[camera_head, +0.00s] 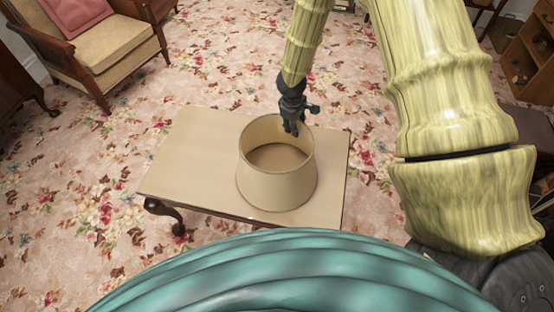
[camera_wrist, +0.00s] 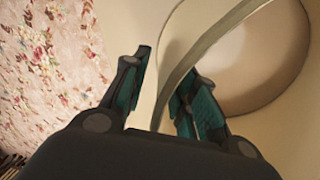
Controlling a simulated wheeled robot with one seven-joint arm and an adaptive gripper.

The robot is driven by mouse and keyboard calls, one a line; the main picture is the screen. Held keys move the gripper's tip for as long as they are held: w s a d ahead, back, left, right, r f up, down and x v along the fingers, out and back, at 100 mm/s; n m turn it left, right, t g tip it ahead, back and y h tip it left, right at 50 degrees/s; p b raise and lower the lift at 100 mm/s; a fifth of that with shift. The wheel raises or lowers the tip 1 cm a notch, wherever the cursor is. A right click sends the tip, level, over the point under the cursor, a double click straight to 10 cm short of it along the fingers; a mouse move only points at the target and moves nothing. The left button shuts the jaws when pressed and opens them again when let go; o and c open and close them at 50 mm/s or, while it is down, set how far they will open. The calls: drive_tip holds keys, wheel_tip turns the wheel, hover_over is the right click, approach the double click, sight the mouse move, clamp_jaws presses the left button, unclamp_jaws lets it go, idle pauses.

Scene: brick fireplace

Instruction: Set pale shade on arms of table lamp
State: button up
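The pale shade (camera_head: 277,188) is a cream, open-topped tapered ring standing on a low table (camera_head: 195,150). Its wall and rim (camera_wrist: 205,42) fill much of the wrist view. My gripper (camera_head: 291,130) points down at the far rim of the shade. In the wrist view my gripper (camera_wrist: 162,95) has its two fingers apart, one on each side of the rim, with a gap between the left finger and the wall. I cannot tell whether the right finger touches the shade. No table lamp with arms can be made out in either view.
The left part of the tabletop is clear. A wooden armchair (camera_head: 115,45) with a pink cushion (camera_head: 75,12) stands at the upper left. A wooden shelf unit (camera_head: 530,65) is at the upper right. Floral carpet (camera_head: 225,70) lies open around the table.

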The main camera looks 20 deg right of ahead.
clamp_jaws()
drive_tip(key=shift+r, duration=0.15)
